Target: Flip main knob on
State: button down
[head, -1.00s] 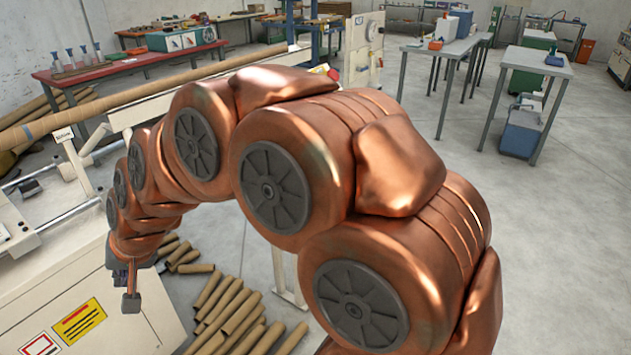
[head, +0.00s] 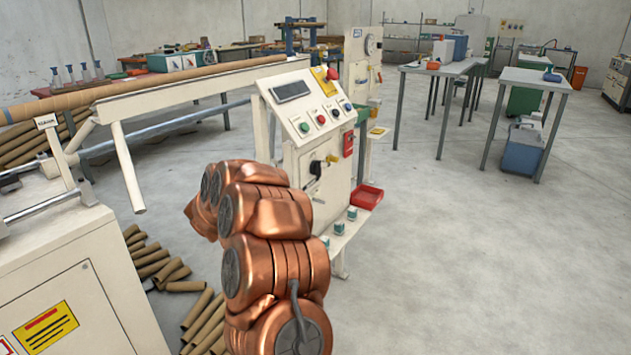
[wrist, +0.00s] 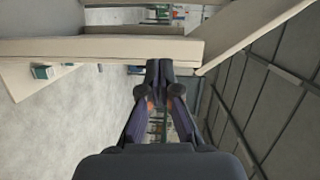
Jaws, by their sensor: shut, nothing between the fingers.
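The control cabinet (head: 322,140) stands upright at the middle of the head view, with a sloped panel of coloured buttons on top. On its front face is a black knob-like handle (head: 315,169) beside a small yellow label; I cannot read any marking, so I cannot tell for sure that it is the main knob or how it is set. My gripper (wrist: 158,93) shows in the wrist view, its fingers shut and empty. In the head view my arm hides it, left of the cabinet. No knob is clear in the wrist view.
A pale beam (wrist: 110,49) crosses close ahead in the wrist view. A red tray (head: 367,196) and small teal-topped blocks (head: 352,213) sit low beside the cabinet. Cardboard tubes (head: 205,318) lie on the floor at left. The floor at right is open.

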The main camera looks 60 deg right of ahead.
aim_at(320, 165)
jog(key=s+d+f+m+g+h, duration=0.1)
jog(key=s+d+f+m+g, duration=0.2)
jog(key=s, duration=0.3)
jog(key=shift+d+g+h+b, duration=0.4)
jog(key=shift+d+g+b, duration=0.05)
jog(key=shift+d+g, duration=0.3)
jog(key=shift+s, duration=0.1)
jog(key=d, duration=1.4)
jog(key=shift+w, duration=0.35)
jog(key=shift+r+p, duration=0.2)
jog(key=shift+p, duration=0.3)
jog(key=shift+t+y+p, duration=0.25)
jog(key=shift+y+p, duration=0.1)
jog(key=shift+y, duration=0.05)
